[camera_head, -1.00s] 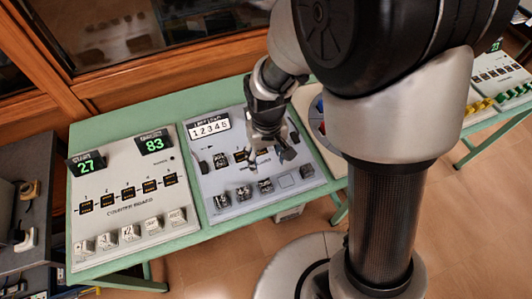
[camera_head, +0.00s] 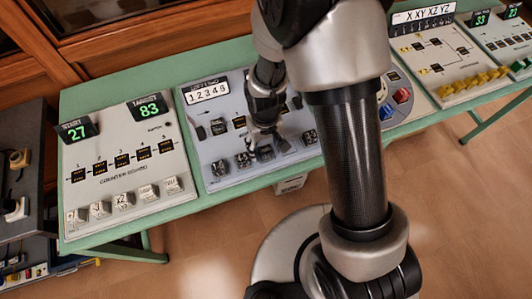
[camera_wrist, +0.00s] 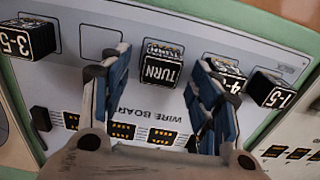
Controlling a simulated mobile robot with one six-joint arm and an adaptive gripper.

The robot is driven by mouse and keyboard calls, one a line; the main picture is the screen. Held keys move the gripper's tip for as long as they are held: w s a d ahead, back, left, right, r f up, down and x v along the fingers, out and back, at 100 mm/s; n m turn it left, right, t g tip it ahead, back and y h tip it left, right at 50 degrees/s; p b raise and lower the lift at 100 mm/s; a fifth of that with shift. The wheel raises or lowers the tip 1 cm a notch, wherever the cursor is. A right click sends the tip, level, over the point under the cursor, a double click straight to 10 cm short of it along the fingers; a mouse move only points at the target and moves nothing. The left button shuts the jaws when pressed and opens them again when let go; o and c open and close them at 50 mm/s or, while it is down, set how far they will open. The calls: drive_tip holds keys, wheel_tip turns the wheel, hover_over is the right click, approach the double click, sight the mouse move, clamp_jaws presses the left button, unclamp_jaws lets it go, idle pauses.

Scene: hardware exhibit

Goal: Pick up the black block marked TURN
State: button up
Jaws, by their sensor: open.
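The black block marked TURN (camera_wrist: 160,68) sits in the row along the edge of the grey wire board, its label readable in the wrist view. My gripper (camera_wrist: 160,60) is open, with one blue-padded finger on each side of the block. No contact shows. In the head view my gripper (camera_head: 266,143) is over the front row of the board, partly hiding the block there. I cannot tell its exact height above the board.
A block marked 4-something (camera_wrist: 228,75) stands close beside one finger. Blocks 1-5 (camera_wrist: 272,90) and 3-5 (camera_wrist: 28,40) stand farther out. An empty slot (camera_wrist: 98,42) lies beside TURN. The counter board (camera_head: 122,195) is at left.

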drive_tip(key=shift+f, duration=0.95)
drive_tip(key=shift+r, duration=0.1)
drive_tip(key=c, duration=1.1)
